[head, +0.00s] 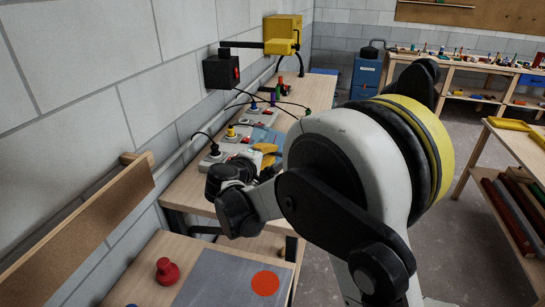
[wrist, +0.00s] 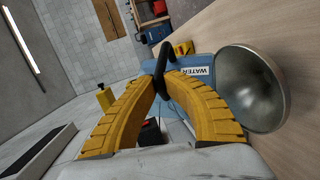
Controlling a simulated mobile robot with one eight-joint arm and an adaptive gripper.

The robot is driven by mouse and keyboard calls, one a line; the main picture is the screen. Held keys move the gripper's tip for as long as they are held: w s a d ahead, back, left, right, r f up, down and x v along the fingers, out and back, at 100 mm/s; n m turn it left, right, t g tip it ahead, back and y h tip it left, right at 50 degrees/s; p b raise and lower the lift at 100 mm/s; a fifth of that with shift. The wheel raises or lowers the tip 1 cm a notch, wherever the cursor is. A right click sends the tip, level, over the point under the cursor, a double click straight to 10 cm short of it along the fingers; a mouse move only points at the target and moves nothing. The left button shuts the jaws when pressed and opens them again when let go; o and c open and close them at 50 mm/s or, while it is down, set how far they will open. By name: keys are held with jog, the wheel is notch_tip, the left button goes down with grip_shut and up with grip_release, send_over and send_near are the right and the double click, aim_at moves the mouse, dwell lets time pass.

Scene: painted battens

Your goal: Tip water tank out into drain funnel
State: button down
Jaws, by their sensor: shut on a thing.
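The water tank (wrist: 204,61) is blue with a white WATER label and a black looped handle. In the wrist view, my gripper (wrist: 163,86) has its yellow fingers closed around this handle. A round metal funnel-like bowl (wrist: 252,88), which looks like the drain funnel, is beside the tank at the right, its mouth facing the camera. I cannot tell whether they touch. In the head view, my gripper (head: 268,154) is over the bench by the wall, partly hidden by my arm; a bit of blue beside it may be the tank.
The wooden bench (head: 186,190) runs along the block wall with sockets, plugs and cables on it. A black box (head: 221,71) and a yellow wall device (head: 282,35) stick out above. Nearer are a red knob (head: 167,271) and a grey mat (head: 215,283).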

jog(key=a+n+t+h+b, duration=0.1)
jog(key=b, duration=0.2)
jog(key=s+t+b, duration=0.1)
jog(key=t+b, duration=0.1)
jog(key=a+f+n+t+h+b, duration=0.1)
jog(key=b, duration=0.2)
jog(key=shift+s+a+n+h+b, duration=0.3)
jog(key=shift+a+b, duration=0.05)
jog(key=shift+a+r, duration=0.1)
jog(key=shift+r, duration=0.05)
dwell(0.4)
jog(key=shift+s, duration=0.1)
dwell(2.7)
